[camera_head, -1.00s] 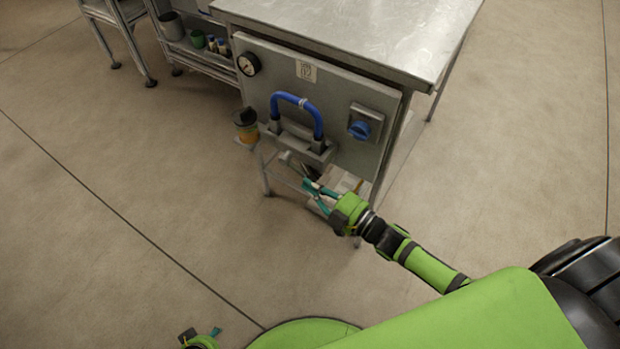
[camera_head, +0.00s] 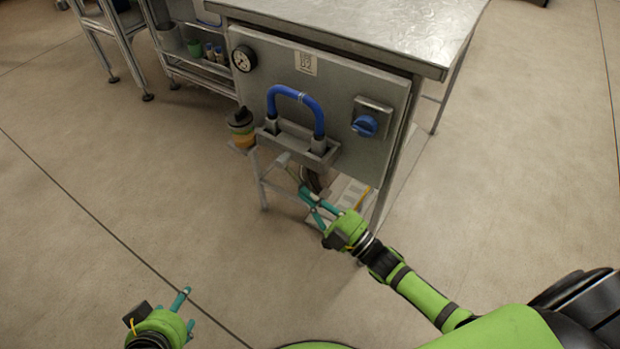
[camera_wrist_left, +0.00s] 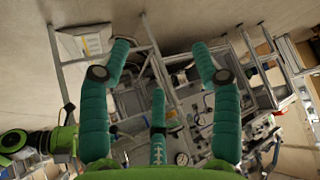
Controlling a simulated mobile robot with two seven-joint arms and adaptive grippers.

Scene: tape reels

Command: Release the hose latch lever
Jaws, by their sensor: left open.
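My left gripper (camera_head: 187,308) is low at the left, away from the panel. In the left wrist view its teal fingers (camera_wrist_left: 160,62) are spread and empty.
The panel (camera_head: 345,85) carries a gauge (camera_head: 243,58) and a blue knob (camera_head: 365,126) under a metal table (camera_head: 370,28). A dark-topped container (camera_head: 241,128) stands left of the bracket. A lower shelf holds papers (camera_head: 350,192). Floor in front is clear.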

